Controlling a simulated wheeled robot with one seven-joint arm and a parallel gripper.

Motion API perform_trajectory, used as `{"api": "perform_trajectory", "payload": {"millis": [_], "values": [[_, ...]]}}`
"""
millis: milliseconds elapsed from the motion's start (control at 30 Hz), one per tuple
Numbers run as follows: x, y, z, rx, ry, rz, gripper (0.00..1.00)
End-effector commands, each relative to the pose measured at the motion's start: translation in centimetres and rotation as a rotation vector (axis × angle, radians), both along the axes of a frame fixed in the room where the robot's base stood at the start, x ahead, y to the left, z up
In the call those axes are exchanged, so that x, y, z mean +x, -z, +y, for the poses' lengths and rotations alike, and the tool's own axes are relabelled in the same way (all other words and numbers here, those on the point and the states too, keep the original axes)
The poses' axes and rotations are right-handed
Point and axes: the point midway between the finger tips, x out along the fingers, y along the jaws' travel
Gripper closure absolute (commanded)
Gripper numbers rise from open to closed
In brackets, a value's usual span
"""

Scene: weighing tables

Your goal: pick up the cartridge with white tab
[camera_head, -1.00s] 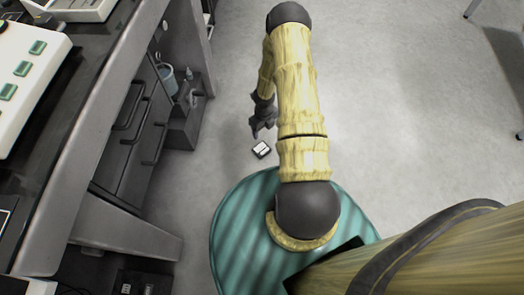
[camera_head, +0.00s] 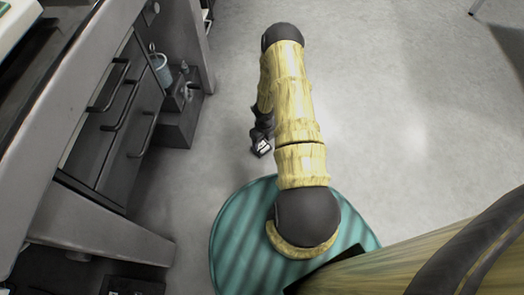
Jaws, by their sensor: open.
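The cartridge (camera_head: 264,149) is a small dark block with a white patch on top. It lies on the grey floor in front of my round green base, in the head view. My gripper (camera_head: 259,139) hangs at the end of my arm, right at the far side of the cartridge and overlapping it in the picture. The gripper is open. Its fingers are small and dark here, and I cannot tell whether they touch the cartridge or sit around it. Part of the cartridge is hidden by the gripper.
A dark bench with drawers (camera_head: 122,125) runs along the left. A blue-grey cup (camera_head: 161,70) and a small bottle (camera_head: 185,70) stand by a dark box-like unit (camera_head: 183,128) near the bench. The floor (camera_head: 400,120) to the right is clear.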

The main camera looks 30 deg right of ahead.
Motion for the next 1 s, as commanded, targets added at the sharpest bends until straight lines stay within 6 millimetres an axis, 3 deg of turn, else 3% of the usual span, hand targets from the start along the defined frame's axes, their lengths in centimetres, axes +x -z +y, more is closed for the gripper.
{"api": "perform_trajectory", "payload": {"millis": [367,1000], "values": [[0.0,0.3,0.0,0.0,0.0,0.0,0.31],[-0.3,5.4,-0.2,0.0,-0.001,0.0,0.31]]}}
